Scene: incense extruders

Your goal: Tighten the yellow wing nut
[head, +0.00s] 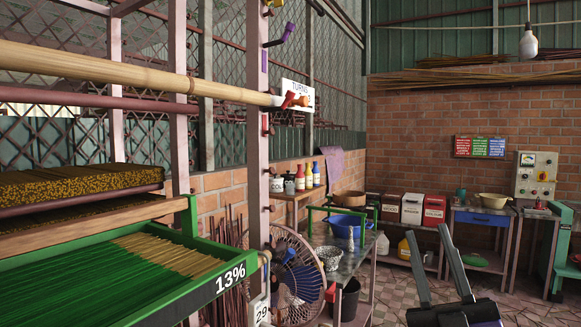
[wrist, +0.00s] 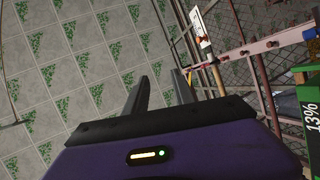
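A small yellow piece (head: 275,3), probably the yellow wing nut, shows at the top of the pink post (head: 256,140), cut by the frame's upper edge. Its shape and how tight it sits cannot be told. Below it a purple wing nut (head: 289,28) sticks out from the post. A red one (head: 290,99) is lower, by the end of the bamboo pole (head: 130,68). My gripper (head: 427,231) is at the lower right, well away from the post, fingers pointing up. In the wrist view my gripper (wrist: 157,76) has its two fingers apart with nothing between them.
A green tray (head: 190,300) marked 13% and a fan (head: 290,270) are near the post's lower part. A metal worktable (head: 345,262) stands behind. Open tiled floor (head: 390,290) lies around my gripper. A brick wall (head: 420,120) closes the back.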

